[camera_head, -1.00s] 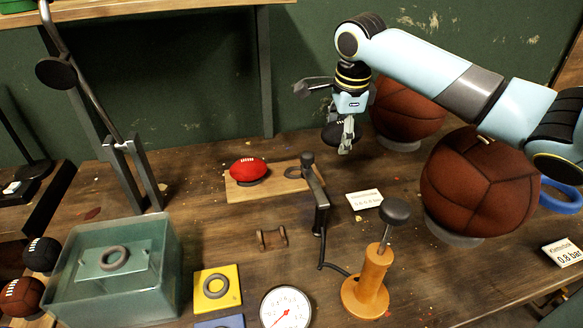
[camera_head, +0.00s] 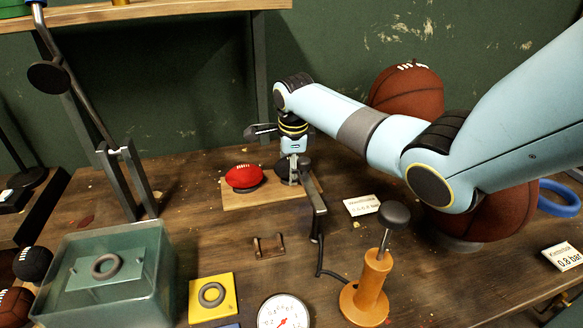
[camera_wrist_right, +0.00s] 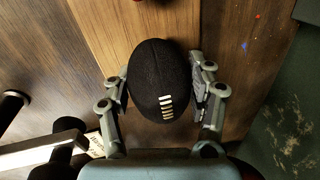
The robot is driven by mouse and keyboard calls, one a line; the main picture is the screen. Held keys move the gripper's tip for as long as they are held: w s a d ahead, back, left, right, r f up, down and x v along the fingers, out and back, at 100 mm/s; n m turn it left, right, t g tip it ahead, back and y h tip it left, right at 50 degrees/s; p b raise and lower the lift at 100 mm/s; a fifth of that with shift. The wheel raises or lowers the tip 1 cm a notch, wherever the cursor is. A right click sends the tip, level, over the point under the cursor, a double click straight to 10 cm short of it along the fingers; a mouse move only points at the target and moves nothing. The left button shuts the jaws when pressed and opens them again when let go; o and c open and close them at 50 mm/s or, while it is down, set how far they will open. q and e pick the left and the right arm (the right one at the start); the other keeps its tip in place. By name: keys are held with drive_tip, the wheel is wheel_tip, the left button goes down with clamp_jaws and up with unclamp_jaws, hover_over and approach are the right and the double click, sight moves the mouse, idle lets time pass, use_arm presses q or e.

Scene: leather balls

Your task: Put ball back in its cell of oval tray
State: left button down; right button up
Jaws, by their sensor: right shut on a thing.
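My right gripper (camera_head: 293,178) is shut on a black oval ball with white laces, which fills the middle of the right wrist view (camera_wrist_right: 158,78) between its two fingers. In the head view the gripper is low over the right part of the oval tray, a light wooden board (camera_head: 262,200). A red oval ball (camera_head: 244,177) with white laces rests on the left part of the tray. The tray's right cell is hidden behind the gripper and ball. I cannot tell whether the black ball touches the tray. My left gripper is not in view.
A dark post with a bent arm (camera_head: 316,196) stands at the tray's right front. A greenish clear box (camera_head: 110,285) stands front left.

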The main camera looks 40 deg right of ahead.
drive_tip(key=shift+f, duration=0.15)
drive_tip(key=o, duration=1.1)
drive_tip(key=r, duration=0.4)
drive_tip(key=s+a+r, duration=0.1)
drive_tip(key=r, duration=0.3)
drive_tip(key=s+r+p, duration=0.1)
drive_tip(key=r, duration=0.3)
drive_tip(key=shift+a+r, duration=0.1)
drive_tip(key=shift+a, duration=0.1)
drive_tip(key=shift+r, duration=0.1)
